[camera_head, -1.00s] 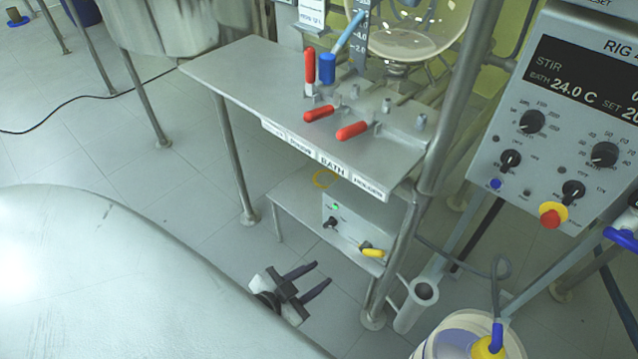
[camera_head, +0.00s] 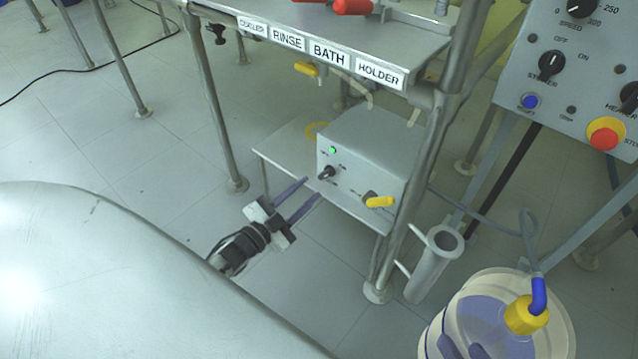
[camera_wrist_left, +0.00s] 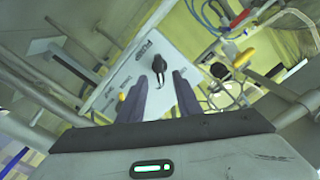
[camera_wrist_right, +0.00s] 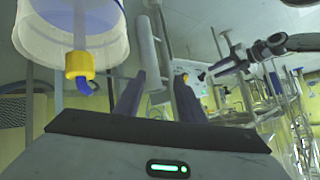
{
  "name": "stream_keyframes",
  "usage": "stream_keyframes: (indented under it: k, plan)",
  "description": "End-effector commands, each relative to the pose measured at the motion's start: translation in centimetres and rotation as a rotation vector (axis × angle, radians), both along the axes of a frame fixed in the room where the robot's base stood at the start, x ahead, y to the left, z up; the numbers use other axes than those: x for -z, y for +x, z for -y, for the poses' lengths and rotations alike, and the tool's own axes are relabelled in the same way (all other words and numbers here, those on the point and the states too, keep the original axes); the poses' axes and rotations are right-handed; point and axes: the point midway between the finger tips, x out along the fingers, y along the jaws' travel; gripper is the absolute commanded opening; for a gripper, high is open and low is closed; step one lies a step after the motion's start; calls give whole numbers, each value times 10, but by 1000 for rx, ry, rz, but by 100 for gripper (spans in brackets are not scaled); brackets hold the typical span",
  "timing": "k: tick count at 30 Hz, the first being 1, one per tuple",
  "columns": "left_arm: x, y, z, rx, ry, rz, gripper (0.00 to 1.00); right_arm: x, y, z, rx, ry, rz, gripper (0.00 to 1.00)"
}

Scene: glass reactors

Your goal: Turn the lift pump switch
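The pump switch is a small black knob (camera_head: 327,172) on the front of a grey box (camera_head: 372,143) on the low shelf, beside a lit green lamp (camera_head: 333,150). My left gripper (camera_head: 312,188) is open and empty, with its fingertips just in front of and below the knob. In the left wrist view the knob (camera_wrist_left: 159,65) lies ahead, between the lines of the two fingers; I see no contact.
A yellow handle (camera_head: 380,202) is on the same box, right of the knob. The labelled bench (camera_head: 400,44) overhangs the shelf (camera_head: 290,145). A metal leg (camera_head: 425,165) and tube holder (camera_head: 435,262) stand right. The bucket (camera_head: 560,320) holds a yellow-and-blue fitting.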

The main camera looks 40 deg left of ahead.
Motion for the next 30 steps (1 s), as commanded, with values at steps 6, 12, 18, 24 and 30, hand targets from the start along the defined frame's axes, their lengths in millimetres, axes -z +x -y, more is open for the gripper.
stream_keyframes:
  k: [6,12,18,24,30]
  plan:
    - [3,39,3,0,0,0,31,-7,1,-7,-2,51,35,36]
    - [1,55,5,0,-1,-1,31,-14,1,-9,-3,76,52,36]
    - [1,57,5,0,-1,-3,31,-16,1,-10,-2,80,55,36]
    - [1,57,5,0,-1,-2,14,-16,1,-10,-3,80,55,36]
    - [1,56,5,0,-1,-2,0,-17,1,-10,-3,80,56,36]
